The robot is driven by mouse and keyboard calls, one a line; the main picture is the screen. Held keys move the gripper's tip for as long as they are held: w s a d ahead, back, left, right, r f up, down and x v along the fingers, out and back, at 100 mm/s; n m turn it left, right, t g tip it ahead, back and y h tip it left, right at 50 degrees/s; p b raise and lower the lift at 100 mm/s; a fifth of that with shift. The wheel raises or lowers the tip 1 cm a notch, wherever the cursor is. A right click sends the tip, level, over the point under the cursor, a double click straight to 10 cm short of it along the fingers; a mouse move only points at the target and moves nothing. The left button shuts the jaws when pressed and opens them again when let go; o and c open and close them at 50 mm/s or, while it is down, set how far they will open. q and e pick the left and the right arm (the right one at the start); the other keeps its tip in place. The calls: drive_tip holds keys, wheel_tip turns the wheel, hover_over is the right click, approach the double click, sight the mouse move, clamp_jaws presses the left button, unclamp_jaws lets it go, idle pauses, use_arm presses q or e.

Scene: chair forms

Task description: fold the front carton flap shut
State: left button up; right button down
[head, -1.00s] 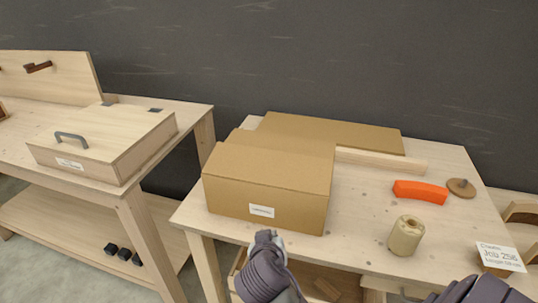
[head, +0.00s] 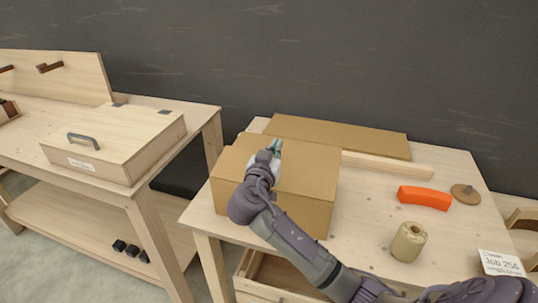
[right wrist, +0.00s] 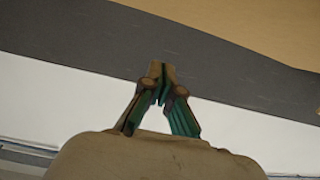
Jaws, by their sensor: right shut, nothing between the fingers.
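The brown cardboard carton (head: 308,214) stands on the right-hand table, with a brown panel (head: 312,170) across its top that looks like the front flap lying about flat. A small cardboard edge shows at its back left. My right gripper (head: 276,146) is over the top of the carton, its fingers pointing to the back, shut and empty. Whether it touches the cardboard I cannot tell. My forearm hides part of the carton's front and top. In the right wrist view the fingertips (right wrist: 161,68) meet, and brown cardboard (right wrist: 250,25) fills the top right. My left gripper is not in view.
An orange block (head: 425,197), a beige roll (head: 408,242) and a job card (head: 500,263) are to the right. A wooden box (head: 115,140) stands on the left table.

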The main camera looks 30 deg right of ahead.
drive_tip(key=shift+w+d+f, duration=0.1)
drive_tip(key=shift+f, duration=0.9)
drive_tip(key=shift+w+d+f, duration=0.1)
drive_tip(key=shift+f, duration=0.9)
drive_tip(key=shift+w+d+f+g+y+p, duration=0.2)
drive_tip(key=shift+f+g+y+p, duration=0.3)
drive_tip(key=shift+g+y+p, duration=0.4)
drive_tip(key=shift+f+p, duration=0.3)
drive_tip(key=shift+p, duration=0.1)
drive_tip(key=shift+d+f+y, duration=0.1)
drive_tip(key=shift+f+y, duration=0.2)
